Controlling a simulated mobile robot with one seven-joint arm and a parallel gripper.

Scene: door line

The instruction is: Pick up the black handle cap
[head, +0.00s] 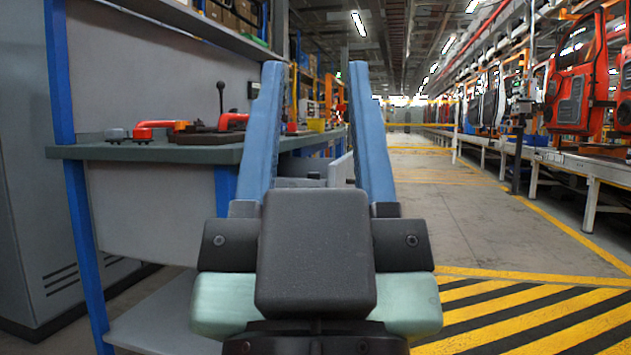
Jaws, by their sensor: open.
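My gripper (315,75) is in the middle of the head view, with its two blue fingers wide apart and nothing between them. A workbench (190,153) with a dark top stands to the left, and its right part is hidden behind the left finger. Two small grey pieces with some red, the left one (115,134) and the right one (142,134), lie near its left end. I cannot tell whether either is the black handle cap. Red handles, one (160,124) behind these pieces and one (233,121) near the finger, lie on the bench. My gripper is apart from them all.
A dark fixture with a black-knobbed lever (221,100) stands on the bench. A shelf (180,15) runs above it, and a grey cabinet (25,200) stands at the left. Red door panels (570,95) line the right. The aisle floor (440,205) is clear.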

